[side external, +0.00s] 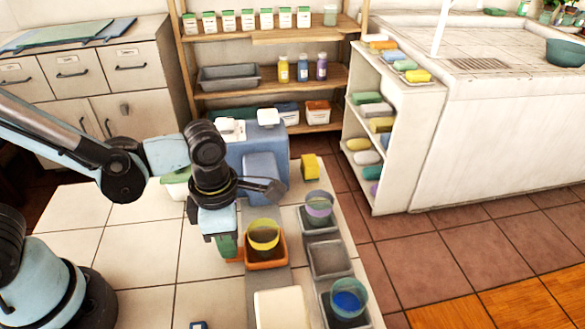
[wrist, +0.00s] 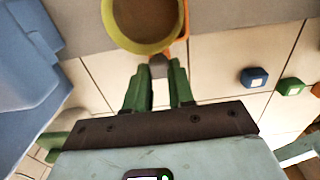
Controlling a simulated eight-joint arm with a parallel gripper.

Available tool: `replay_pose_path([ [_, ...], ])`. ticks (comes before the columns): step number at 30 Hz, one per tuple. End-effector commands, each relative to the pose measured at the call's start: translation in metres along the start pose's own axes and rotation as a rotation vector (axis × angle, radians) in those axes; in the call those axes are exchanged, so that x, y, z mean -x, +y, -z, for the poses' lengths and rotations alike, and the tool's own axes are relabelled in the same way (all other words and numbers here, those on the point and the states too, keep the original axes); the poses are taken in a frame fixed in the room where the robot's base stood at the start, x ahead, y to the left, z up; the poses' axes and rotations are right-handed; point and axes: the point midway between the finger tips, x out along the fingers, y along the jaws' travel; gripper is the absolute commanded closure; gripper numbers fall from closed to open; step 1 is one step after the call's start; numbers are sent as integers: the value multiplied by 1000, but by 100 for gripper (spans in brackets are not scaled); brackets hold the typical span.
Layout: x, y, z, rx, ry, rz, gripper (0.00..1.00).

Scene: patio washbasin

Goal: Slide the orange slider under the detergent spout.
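The orange slider (side external: 267,264) is a small tray on the grey rail in the side view, holding a yellow-rimmed cup (side external: 263,236). In the wrist view the cup (wrist: 143,22) fills the top, and a bit of the orange slider (wrist: 180,48) shows beside it. My gripper (side external: 227,250) points down at the slider's left side. In the wrist view its green fingers (wrist: 159,72) are apart on either side of a small grey piece; contact is unclear. The blue detergent dispenser (side external: 262,178) stands behind, partly hidden by my arm.
A cream block (side external: 281,308) sits at the front of the rail. The white tiled top (side external: 140,250) at left is mostly clear.

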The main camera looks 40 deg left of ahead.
Motion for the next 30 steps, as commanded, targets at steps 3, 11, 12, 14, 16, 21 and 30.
replay_pose_path([
  [3, 0, 0, 0, 0, 0, 0, 97],
  [11, 0, 0, 0, 0, 0, 0, 100],
  [12, 0, 1, 0, 1, 0, 0, 100],
  [14, 0, 5, 0, 3, 0, 0, 100],
  [16, 0, 13, -1, 5, 0, 0, 100],
  [21, 0, 46, -1, 8, 0, 0, 100],
  [30, 0, 77, -1, 1, -2, -2, 100],
])
